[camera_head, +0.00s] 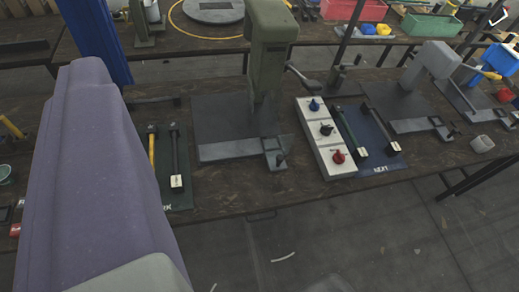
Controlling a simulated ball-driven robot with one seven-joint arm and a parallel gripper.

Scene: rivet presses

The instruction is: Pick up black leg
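A black leg (175,155), a slim dark bar with a pale block at its near end, lies on a dark green mat (180,203) left of the middle. A yellow leg (151,152) lies beside it, partly close to my purple arm. A second black leg (379,130) with a pale end lies on the mat marked NEXT (383,165), right of a green leg (347,130). My arm fills the left of the view. My gripper's fingers do not show, and nothing is seen touching either black leg.
A green press (268,45) stands on the dark table between the mats. A white box (325,140) holds blue, black and red knobs. A grey press (430,65) and grey cup (482,144) are at right. Open floor (320,240) lies in front.

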